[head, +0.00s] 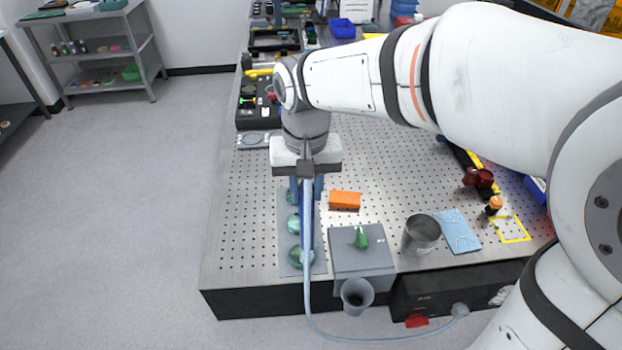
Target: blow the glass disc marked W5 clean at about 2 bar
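My gripper (306,188) points down above a grey strip (318,266) on the perforated table. A light blue air hose (307,285) rises to the gripper and ends between its fingers, which seem shut on the hose's tool end; the tool itself is mostly hidden. The hose runs down over the front edge to a round fitting (460,310) on a dark box. Greenish glass discs lie in a row on the strip: a near one (297,257), a middle one (293,223) and a far one (291,197), partly covered by gripper and hose. I cannot read W5 or any pressure value.
A grey cup (357,294) sits at the front edge.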

